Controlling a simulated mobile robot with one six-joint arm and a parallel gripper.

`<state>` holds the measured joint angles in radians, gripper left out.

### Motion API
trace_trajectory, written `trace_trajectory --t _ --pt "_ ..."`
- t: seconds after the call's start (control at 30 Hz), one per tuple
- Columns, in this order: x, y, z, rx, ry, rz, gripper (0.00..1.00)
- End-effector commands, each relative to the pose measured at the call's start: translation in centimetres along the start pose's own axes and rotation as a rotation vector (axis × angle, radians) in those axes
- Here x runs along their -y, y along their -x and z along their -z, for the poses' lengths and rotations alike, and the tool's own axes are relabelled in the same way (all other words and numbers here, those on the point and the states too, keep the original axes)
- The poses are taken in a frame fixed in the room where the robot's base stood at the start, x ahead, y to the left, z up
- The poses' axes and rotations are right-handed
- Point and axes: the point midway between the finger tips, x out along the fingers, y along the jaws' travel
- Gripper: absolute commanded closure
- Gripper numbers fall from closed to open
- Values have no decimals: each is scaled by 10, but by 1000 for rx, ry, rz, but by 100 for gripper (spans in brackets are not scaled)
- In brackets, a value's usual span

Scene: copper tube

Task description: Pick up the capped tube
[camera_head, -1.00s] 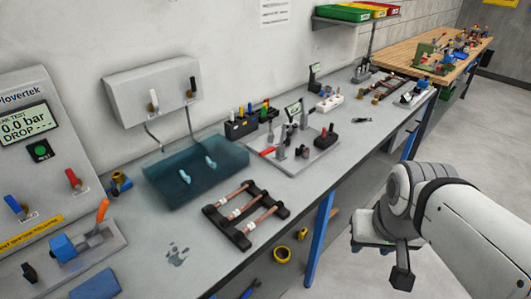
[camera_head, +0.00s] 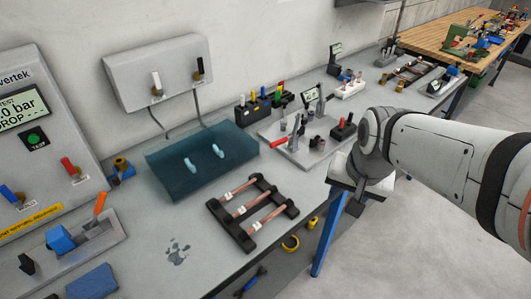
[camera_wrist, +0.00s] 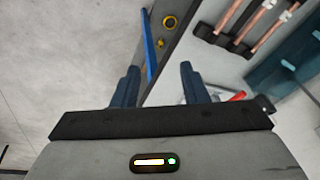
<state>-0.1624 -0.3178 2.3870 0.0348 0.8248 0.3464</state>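Several copper tubes (camera_head: 243,194) with white labels lie across a black rack (camera_head: 241,235) on the grey bench. I cannot tell at this size which tube is capped. The tubes (camera_wrist: 260,25) and part of the rack (camera_wrist: 204,32) also show at the top right of the wrist view. My gripper (camera_wrist: 158,80) is open and empty, its two dark fingers wide apart. In the head view my gripper is mostly hidden at the end of my arm, by the bench's front edge, to the right of the rack.
A teal water tank (camera_head: 170,183) stands behind the rack. A fixture plate (camera_head: 322,150) with a red-handled tool is right of it. A tester panel (camera_head: 25,140) is at left.

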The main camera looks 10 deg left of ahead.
Motion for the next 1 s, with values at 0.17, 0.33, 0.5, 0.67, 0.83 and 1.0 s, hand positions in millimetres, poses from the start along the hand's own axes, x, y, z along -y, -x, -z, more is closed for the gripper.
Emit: trace_trajectory --t 0.17,0.33,0.5,0.67,0.83,1.0 --pt "83 -44 18 67 -201 27 60" --pt "149 -82 15 112 -377 31 60" --pt "185 -105 6 135 -478 27 60" --pt "195 -119 3 142 -511 24 60" --pt "195 -137 1 142 -512 23 60" --pt "199 -153 0 142 -511 22 60"
